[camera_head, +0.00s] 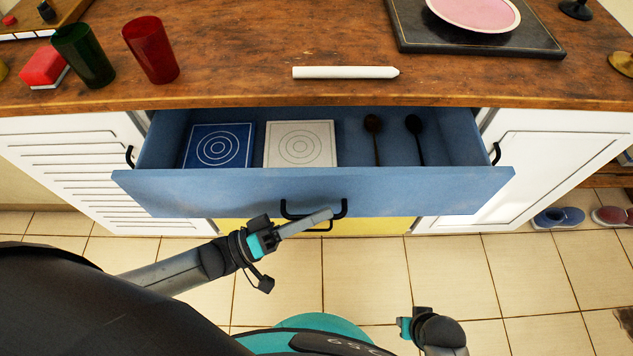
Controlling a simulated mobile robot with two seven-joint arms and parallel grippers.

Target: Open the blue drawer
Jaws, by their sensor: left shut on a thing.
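The blue drawer (420,190) is pulled out below the wooden counter. Inside lie a blue coaster (217,146), a white coaster (300,144) and two dark spoons (415,138). Its black handle (343,208) is at the middle of the front. My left gripper (310,220) is at this handle, its fingers shut on it; the exact grip is partly hidden by the fingers. My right gripper (407,322) is low in the picture, over the floor and away from the drawer; its fingers are too unclear to read.
A yellow drawer front (370,226) shows below. White cabinet doors (565,160) flank the blue drawer.

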